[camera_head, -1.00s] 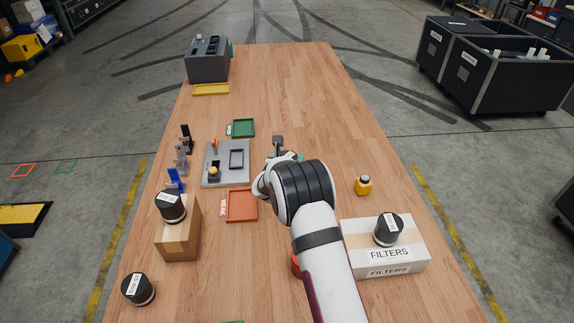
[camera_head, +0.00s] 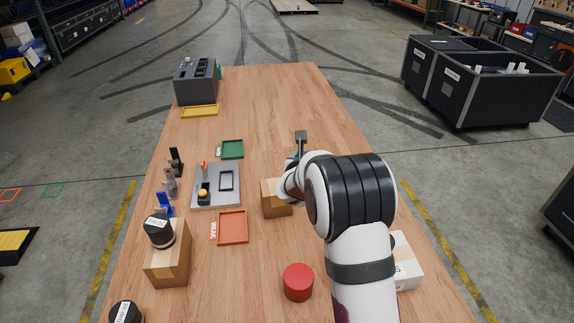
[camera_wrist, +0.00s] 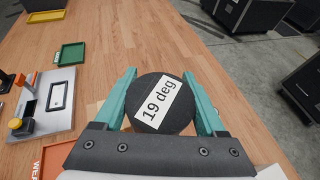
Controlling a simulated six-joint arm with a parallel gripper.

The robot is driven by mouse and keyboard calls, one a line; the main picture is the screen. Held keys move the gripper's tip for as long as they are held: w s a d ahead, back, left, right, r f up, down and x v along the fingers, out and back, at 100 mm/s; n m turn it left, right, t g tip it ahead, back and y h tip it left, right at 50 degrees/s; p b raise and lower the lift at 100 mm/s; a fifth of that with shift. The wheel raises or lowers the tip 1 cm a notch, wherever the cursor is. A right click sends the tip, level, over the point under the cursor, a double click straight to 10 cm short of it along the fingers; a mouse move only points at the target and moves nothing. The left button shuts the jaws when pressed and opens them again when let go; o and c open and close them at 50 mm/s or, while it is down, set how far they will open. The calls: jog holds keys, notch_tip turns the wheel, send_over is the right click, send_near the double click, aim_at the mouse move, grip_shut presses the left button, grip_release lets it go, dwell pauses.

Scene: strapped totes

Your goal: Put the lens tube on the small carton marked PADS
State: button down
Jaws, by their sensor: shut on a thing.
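My gripper (camera_wrist: 160,77) is shut on a black lens tube (camera_wrist: 172,122) with a white label reading "19 deg"; a teal finger is on each side of it. In the head view my arm hides the tube and most of the gripper. A small brown carton (camera_head: 274,203) stands on the table beside my gripper, partly behind my arm. I cannot read any PADS mark on it. A little brown shows just below the tube in the wrist view, but I cannot tell whether tube and carton touch.
Another black tube (camera_head: 159,231) stands on a taller brown carton (camera_head: 170,262); one more (camera_head: 124,313) is at front left. A red cylinder (camera_head: 298,282), orange tray (camera_head: 232,228), grey fixture plate (camera_head: 205,198) and white carton (camera_head: 405,268) are nearby. The table's far middle is clear.

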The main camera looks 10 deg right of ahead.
jog(key=w+a+f, duration=0.1)
jog(key=a, duration=0.1)
jog(key=w+a+f, duration=0.1)
jog(key=a+f, duration=0.1)
jog(key=w+a+f, duration=0.1)
jog(key=w+a, duration=0.1)
jog(key=a, duration=0.1)
jog(key=shift+a+f, duration=0.1)
jog(key=shift+f, duration=2.25)
